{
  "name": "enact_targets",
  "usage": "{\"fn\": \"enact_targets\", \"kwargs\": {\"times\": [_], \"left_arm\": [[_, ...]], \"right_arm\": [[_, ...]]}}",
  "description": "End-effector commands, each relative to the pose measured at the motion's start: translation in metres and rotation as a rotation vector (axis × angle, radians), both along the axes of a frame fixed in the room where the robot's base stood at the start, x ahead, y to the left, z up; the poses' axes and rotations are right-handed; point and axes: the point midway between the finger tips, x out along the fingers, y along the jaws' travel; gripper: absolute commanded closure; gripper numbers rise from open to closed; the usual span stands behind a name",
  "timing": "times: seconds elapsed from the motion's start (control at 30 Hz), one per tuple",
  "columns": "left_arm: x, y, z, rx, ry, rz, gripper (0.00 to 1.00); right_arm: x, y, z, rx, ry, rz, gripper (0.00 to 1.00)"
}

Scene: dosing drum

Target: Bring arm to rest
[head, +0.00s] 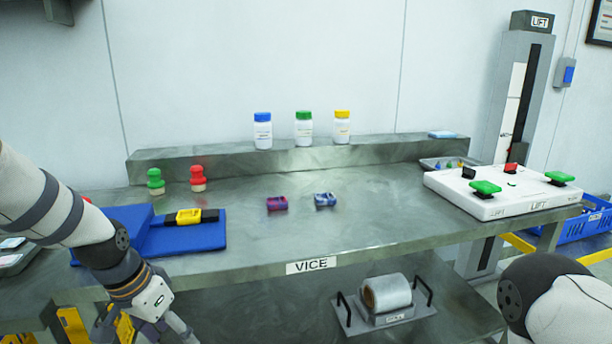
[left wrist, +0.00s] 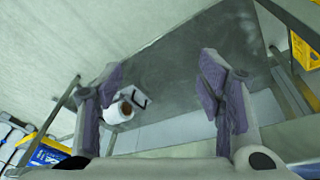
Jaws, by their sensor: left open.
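My left arm (head: 50,205) comes in from the left in the head view and reaches down in front of the steel bench. My left gripper (head: 165,332) is low at the bottom edge, below the bench top, with its fingertips partly cut off. In the left wrist view the left gripper (left wrist: 162,78) has its two fingers wide apart with nothing between them. Part of my right arm (head: 560,305) shows at the lower right; its gripper is out of view.
The bench (head: 380,225) carries a blue mat (head: 200,240), stamps, two small blocks, bottles on a ledge and a white button panel (head: 500,195). Below, a roll holder (head: 385,320) stands on the lower shelf; its roll also shows in the left wrist view (left wrist: 118,112).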

Motion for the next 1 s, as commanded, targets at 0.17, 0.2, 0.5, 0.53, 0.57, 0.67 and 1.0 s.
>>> {"fn": "enact_targets", "kwargs": {"times": [0.17,0.2,0.5,0.53,0.57,0.67,1.0], "left_arm": [[-0.106,-0.019,-0.114,0.019,0.151,0.121,0.39],[-0.135,-0.022,-0.134,0.028,0.184,0.152,0.39],[-0.345,-0.017,-0.187,0.135,0.370,0.351,0.39],[-0.357,-0.016,-0.186,0.143,0.380,0.361,0.39],[-0.366,-0.015,-0.185,0.150,0.386,0.369,0.39],[-0.383,-0.013,-0.182,0.163,0.395,0.385,0.39],[-0.384,-0.013,-0.181,0.163,0.393,0.388,0.39]], "right_arm": [[-0.001,0.000,0.001,-0.001,0.003,-0.001,0.15],[-0.001,0.000,0.001,-0.001,0.003,-0.001,0.15],[-0.001,0.000,0.001,-0.001,0.002,-0.001,0.15],[-0.001,0.000,0.001,-0.001,0.002,-0.001,0.15],[-0.001,0.000,0.001,-0.001,0.002,-0.001,0.15],[-0.001,0.000,0.001,-0.001,0.002,-0.001,0.15],[-0.001,0.000,0.001,-0.001,0.002,-0.001,0.15]]}}
